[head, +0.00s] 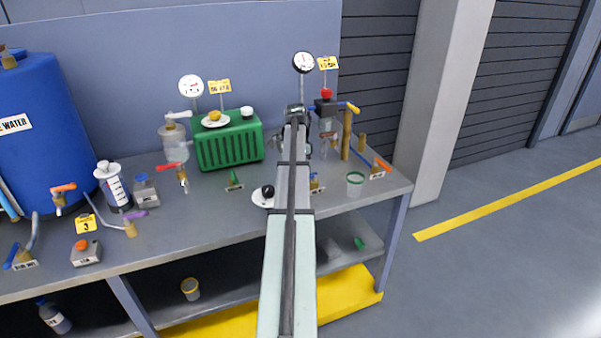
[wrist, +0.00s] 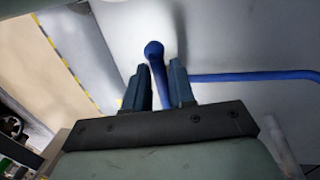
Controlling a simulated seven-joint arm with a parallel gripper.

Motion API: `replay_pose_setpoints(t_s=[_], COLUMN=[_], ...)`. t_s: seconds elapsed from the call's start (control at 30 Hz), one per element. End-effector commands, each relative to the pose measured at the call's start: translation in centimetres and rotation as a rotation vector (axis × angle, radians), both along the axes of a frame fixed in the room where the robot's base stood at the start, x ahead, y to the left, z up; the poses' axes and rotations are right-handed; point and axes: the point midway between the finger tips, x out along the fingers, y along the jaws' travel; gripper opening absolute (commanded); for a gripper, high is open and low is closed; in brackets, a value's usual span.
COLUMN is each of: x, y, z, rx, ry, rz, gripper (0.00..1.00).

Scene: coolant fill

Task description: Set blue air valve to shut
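In the wrist view, a blue lever (wrist: 154,50) with a rounded end runs between the two fingers of my gripper (wrist: 160,84). The fingers stand a little apart on either side of it. I cannot tell whether they touch it. In the head view, my arm covers the middle of the bench and hides the fingers. A small blue handle on a brass valve (head: 315,186) shows just right of my arm, with a label below it. I cannot tell for sure that it is the same lever.
A blue pipe (wrist: 260,76) runs right in the wrist view. On the bench (head: 225,198) stand a green ribbed box (head: 230,148), a green-rimmed cup (head: 355,183), a black knob (head: 268,191) and a blue water tank (head: 50,130). Another blue-handled valve (head: 18,257) is at far left.

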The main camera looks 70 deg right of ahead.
Motion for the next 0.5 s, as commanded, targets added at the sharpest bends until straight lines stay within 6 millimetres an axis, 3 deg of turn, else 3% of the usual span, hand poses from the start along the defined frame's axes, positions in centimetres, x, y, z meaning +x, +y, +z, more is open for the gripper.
replay_pose_setpoints(t_s=[0.2, 0.5], x=[-0.01, 0.00], y=[0.01, 0.00], z=[-0.01, 0.12], rx=[0.001, 0.000], ry=[0.000, 0.001], rz=[0.002, 0.003], gripper=[0.45, 0.45])
